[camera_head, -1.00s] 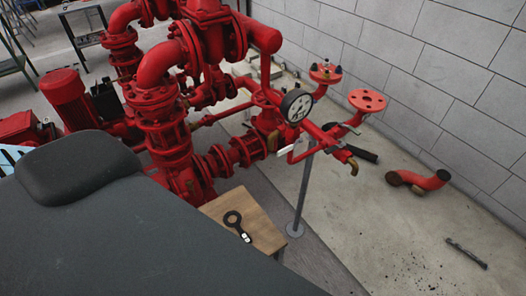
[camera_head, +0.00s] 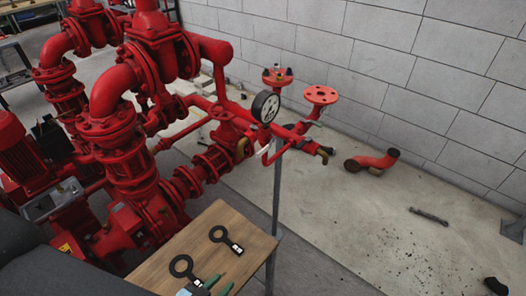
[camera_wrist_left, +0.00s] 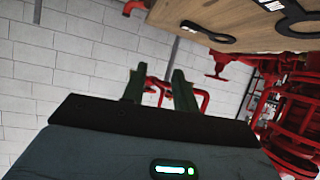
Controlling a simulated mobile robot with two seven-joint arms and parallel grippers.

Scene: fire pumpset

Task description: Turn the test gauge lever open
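The round test gauge (camera_head: 265,107), with a white dial and black rim, stands on the red pipework in the head view. A small pale lever-like part (camera_head: 263,149) shows below it, against the post; its exact position is too small to tell. My left gripper (camera_head: 217,285) shows at the bottom edge of the head view, over the near end of the wooden table, well short of the gauge. Its green fingers stand apart and empty in the left wrist view (camera_wrist_left: 155,82). The right gripper is not in view.
A wooden table (camera_head: 190,240) with two black ring-shaped tools (camera_head: 219,234) lies between me and the gauge. A grey post (camera_head: 276,190) rises beside it. Large red pump pipes (camera_head: 125,150) fill the left. Open floor (camera_head: 370,220) lies to the right, with a loose red elbow pipe (camera_head: 372,161).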

